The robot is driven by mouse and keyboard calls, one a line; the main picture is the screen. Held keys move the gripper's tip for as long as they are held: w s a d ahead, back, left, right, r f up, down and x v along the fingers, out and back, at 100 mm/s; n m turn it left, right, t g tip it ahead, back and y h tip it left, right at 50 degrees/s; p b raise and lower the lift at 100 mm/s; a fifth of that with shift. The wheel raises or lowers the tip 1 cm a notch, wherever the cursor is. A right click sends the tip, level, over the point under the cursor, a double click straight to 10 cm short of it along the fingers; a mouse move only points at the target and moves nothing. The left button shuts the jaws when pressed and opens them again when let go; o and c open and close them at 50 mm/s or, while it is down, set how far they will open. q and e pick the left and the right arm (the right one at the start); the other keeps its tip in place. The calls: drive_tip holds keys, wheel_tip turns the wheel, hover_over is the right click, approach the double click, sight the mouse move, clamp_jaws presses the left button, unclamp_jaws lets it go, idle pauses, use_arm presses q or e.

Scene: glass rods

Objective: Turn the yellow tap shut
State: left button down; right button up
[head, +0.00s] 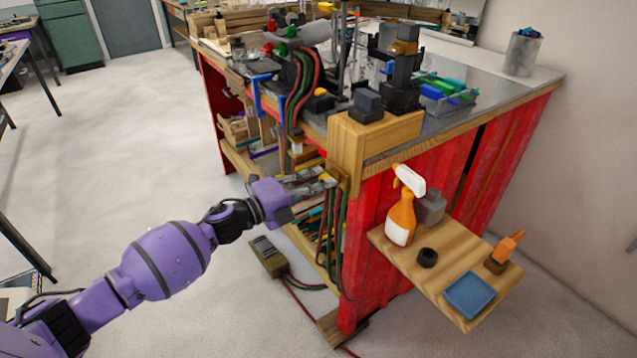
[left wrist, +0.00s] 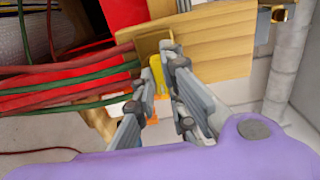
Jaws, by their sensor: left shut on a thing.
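The yellow tap (left wrist: 157,74) shows in the left wrist view between the fingertips of my left gripper (left wrist: 157,82). It sits by a brass-coloured plate (left wrist: 152,42) on the wooden block at the bench corner. My left gripper is shut on the tap. In the head view my left gripper (head: 330,182) reaches the block's left side, beside the brass-coloured plate (head: 339,177). The tap is mostly hidden there by the fingers, and its turn angle cannot be told. My right gripper is not in view.
Red and green hoses (head: 306,85) hang down close to my left gripper. A wooden side shelf (head: 440,285) holds an orange spray bottle (head: 401,220), a blue dish (head: 469,295) and a brush. A grey pedal box (head: 267,257) lies on the floor. Open floor lies at the left.

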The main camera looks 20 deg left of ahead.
use_arm(q)
drive_tip(key=c, duration=1.8)
unclamp_jaws()
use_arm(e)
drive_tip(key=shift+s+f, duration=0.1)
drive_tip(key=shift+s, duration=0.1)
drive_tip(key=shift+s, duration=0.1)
use_arm(q)
drive_tip(key=shift+s+a, duration=0.1)
drive_tip(key=v, duration=1.2)
